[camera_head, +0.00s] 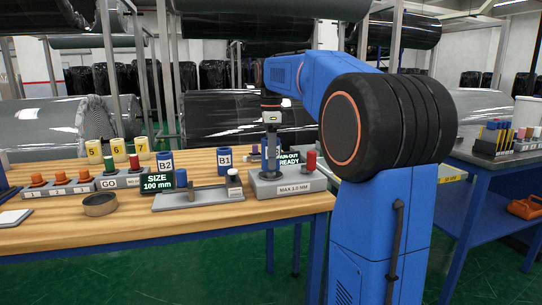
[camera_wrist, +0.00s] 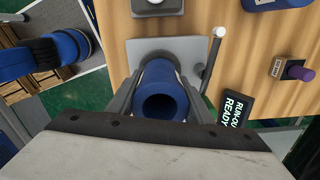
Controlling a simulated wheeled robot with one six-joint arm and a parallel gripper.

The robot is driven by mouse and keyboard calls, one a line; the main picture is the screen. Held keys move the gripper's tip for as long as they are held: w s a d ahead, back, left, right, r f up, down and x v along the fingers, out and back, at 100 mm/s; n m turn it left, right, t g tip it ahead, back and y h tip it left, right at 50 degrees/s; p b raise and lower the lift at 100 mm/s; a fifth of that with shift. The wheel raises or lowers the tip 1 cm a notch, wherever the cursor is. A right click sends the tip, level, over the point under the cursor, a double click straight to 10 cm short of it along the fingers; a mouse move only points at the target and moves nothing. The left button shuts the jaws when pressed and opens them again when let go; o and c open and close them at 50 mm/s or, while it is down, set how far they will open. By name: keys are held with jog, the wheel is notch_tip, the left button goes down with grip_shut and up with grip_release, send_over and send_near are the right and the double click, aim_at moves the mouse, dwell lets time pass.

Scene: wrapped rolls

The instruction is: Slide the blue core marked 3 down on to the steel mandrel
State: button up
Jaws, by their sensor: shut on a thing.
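The stand's grey plate (camera_wrist: 139,50) lies below the core in the wrist view.
A thin post (camera_wrist: 213,55) and the RUN-OUT READY sign (camera_wrist: 233,112) stand close by the core. On the bench are blue cores B1 (camera_head: 224,162) and B2 (camera_head: 165,162), a SIZE 100 mm display (camera_head: 157,182) and a dark ring (camera_head: 100,205). Bare wood lies in front.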

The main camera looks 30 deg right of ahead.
jog(key=shift+f, duration=0.85)
dwell(0.8)
jog(key=o, duration=1.2)
notch_tip(320, 180, up, 17)
jog(key=shift+r, duration=0.2)
dwell(0.4)
jog(key=s+a+f+n+t, duration=0.1)
jog(key=s+a+f+n, duration=0.4)
jog(key=s+f, duration=0.5)
jog(key=s+a+f+n+t, duration=0.2)
jog(key=s+a+f+n, duration=0.3)
jog(key=s+f+n, duration=0.5)
jog(key=s+a+f+n+t, duration=0.1)
jog(key=s+a+f+n, duration=0.5)
jog(key=f, duration=1.1)
jog(key=shift+s+f+n+t, duration=0.2)
jog(key=shift+s+n, duration=0.4)
jog(key=shift+s, duration=0.45)
jog(key=shift+s+f+n+t, duration=0.2)
jog(key=shift+s+n, duration=0.4)
jog(key=shift+s, duration=0.45)
